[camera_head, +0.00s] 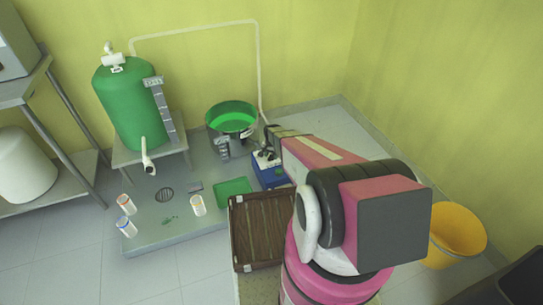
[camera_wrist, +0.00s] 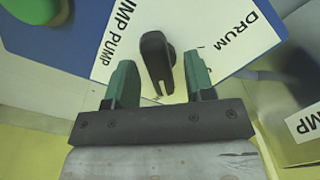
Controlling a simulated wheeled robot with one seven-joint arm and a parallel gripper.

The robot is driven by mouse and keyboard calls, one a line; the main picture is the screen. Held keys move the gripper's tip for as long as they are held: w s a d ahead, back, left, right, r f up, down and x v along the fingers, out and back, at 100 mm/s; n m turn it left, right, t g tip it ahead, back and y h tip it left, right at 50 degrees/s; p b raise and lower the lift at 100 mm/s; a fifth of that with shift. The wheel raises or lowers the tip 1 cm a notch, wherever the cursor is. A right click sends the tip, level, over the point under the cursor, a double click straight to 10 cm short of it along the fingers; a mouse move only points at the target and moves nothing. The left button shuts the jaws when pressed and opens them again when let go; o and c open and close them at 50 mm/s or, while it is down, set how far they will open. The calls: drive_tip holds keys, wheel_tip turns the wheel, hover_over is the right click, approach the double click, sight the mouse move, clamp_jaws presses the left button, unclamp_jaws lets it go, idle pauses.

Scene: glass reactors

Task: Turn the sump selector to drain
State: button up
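The sump selector is a black knob (camera_wrist: 155,58) on a white label plate (camera_wrist: 215,42) in the wrist view. The plate reads "DRUM" on the right and "…MP PUMP" on the left. The knob's rounded end is toward the top of the picture and its slotted end is toward my gripper; which position it indicates I cannot tell. My gripper (camera_wrist: 160,82) is open, with one green fingertip on each side of the knob and visible gaps to both. In the head view the blue selector box (camera_head: 271,177) is partly hidden by my arm.
A green button (camera_wrist: 36,8) is near the selector. A green drum (camera_head: 128,105), a bucket of green liquid (camera_head: 232,120), a brown crate (camera_head: 262,232) and several jars, one white (camera_head: 198,206), stand around.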

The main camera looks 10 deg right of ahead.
sight(271, 155)
drive_tip(key=shift+r, duration=0.1)
wheel_tip(271, 155, up, 11)
idle(0.4)
drive_tip(key=shift+f, duration=0.2)
drive_tip(key=s+r+n, duration=0.7)
drive_tip(key=s+r, duration=1.5)
drive_tip(key=s, duration=0.2)
drive_tip(key=shift+s+r, duration=0.15)
drive_tip(key=shift+r, duration=0.25)
